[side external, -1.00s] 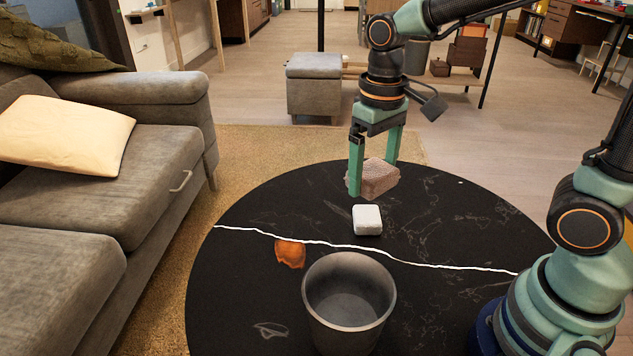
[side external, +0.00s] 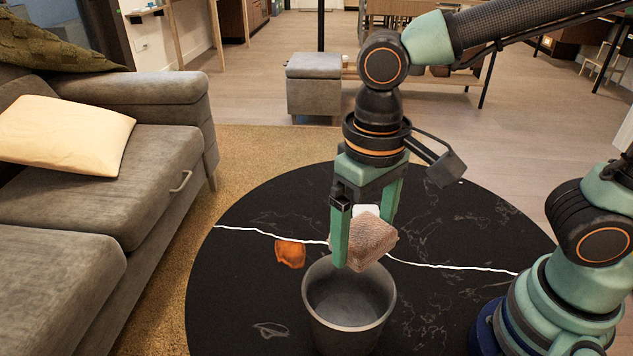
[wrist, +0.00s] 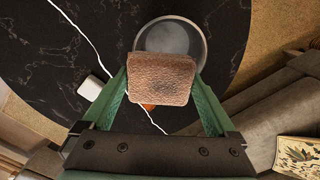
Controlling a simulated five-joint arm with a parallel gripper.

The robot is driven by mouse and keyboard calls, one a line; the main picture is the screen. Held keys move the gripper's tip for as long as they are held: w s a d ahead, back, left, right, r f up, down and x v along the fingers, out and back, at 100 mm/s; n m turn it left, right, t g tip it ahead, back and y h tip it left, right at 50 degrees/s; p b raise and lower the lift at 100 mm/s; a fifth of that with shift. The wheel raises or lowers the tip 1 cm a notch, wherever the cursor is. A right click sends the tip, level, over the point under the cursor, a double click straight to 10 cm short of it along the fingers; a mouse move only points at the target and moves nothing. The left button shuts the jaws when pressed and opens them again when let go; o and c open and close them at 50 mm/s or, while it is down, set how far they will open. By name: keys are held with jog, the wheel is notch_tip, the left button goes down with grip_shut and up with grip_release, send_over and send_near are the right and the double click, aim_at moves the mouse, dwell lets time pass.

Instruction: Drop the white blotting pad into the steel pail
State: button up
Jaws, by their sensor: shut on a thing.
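My gripper (side external: 366,245) is shut on a rough pinkish-brown block (side external: 364,240), which also fills the middle of the wrist view (wrist: 160,78). It holds the block above the table, at the pail's far side in the side view. The steel pail (side external: 348,318) stands upright on the table; the wrist view shows its open mouth (wrist: 170,38) partly covered by the block. The white pad (side external: 367,209) is a small rounded block on the table behind the held block, mostly hidden in the side view.
A crumpled orange thing (side external: 290,253) lies on the round black table (side external: 240,290), left of and behind the pail; the held block partly hides it in the wrist view. A grey sofa (side external: 150,155) stands at the left.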

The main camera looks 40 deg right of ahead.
jog(key=shift+f, duration=1.2)
jog(key=o, duration=0.8)
jog(key=shift+o, duration=0.2)
jog(key=shift+r, duration=0.1)
notch_tip(320, 180, up, 12)
